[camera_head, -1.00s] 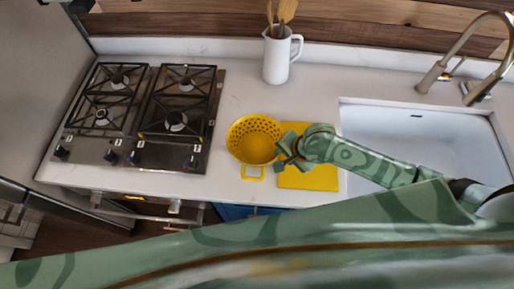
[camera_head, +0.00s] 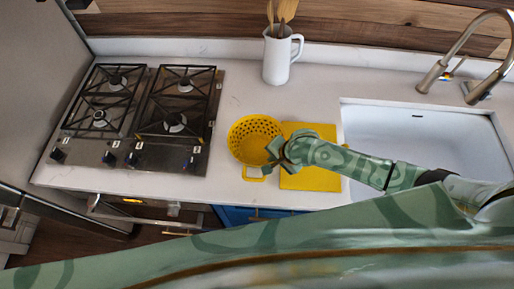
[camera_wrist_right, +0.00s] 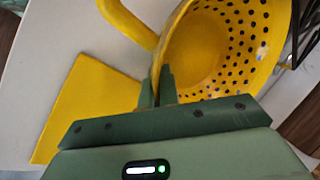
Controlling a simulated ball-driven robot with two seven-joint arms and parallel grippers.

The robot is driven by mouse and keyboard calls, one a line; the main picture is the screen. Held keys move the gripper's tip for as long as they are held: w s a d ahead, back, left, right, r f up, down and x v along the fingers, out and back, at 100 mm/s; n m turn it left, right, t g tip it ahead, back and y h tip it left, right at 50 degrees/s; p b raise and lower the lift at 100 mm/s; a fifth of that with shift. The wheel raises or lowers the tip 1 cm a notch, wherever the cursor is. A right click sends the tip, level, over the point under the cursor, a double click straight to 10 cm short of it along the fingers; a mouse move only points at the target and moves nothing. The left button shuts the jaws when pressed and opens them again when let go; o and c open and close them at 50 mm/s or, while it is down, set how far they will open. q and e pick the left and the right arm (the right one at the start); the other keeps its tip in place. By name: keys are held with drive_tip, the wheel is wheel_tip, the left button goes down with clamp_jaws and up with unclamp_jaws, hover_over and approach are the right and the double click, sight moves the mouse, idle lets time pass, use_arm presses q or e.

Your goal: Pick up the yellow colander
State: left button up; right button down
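The yellow colander (camera_head: 246,128), round with rows of holes, stands upright on the white counter between the stove and the sink. Its front loop handle (camera_head: 253,177) points toward the counter's front edge. My right gripper (camera_head: 270,158) reaches in from the right to the colander's right side. In the right wrist view, the colander (camera_wrist_right: 240,30) shows its perforated inside. The narrow fingers of my right gripper (camera_wrist_right: 157,92) are close together, with the colander's rim between them. The handle (camera_wrist_right: 128,22) curves away at the top left there. My left gripper is not in view.
A yellow board (camera_head: 312,180) lies right of the colander, partly under my right arm; it also shows in the wrist view (camera_wrist_right: 85,105). The stove (camera_head: 150,115) is left, the white sink (camera_head: 405,125) right. A white jug (camera_head: 276,62) with wooden utensils stands behind.

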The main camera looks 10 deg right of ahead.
drive_tip(key=shift+r, duration=0.55)
drive_tip(key=s+d+r+p, duration=0.4)
drive_tip(key=s+d+r, duration=0.2)
drive_tip(key=s+r, duration=0.6)
drive_tip(key=shift+s, duration=0.25)
